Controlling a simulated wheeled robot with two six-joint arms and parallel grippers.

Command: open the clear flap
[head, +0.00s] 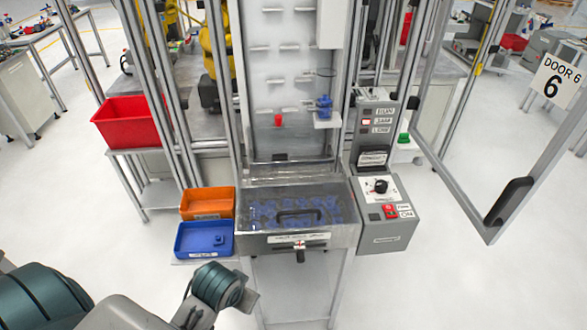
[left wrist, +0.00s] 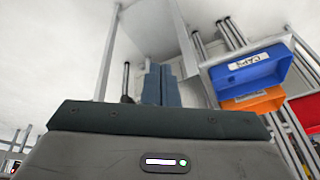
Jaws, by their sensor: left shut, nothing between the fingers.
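The clear flap (head: 262,190) lies over the top of a grey metal bin (head: 345,235) in the middle of the head view. It looks closed, with a dark bar handle (head: 298,214) across it. Several blue parts show through it. A label and a dark knob (head: 299,250) are on the bin's front. My left arm is at the lower left, in front of the bin and apart from the flap. In the left wrist view, my left gripper (left wrist: 158,84) has its fingers together and holds nothing. My right gripper is not in view.
A blue tray (head: 205,240) and an orange tray (head: 208,203) stand left of the bin; the blue tray also shows in the left wrist view (left wrist: 250,68). A control box (head: 388,230) stands right of it. An open door (head: 495,205) swings out at the right.

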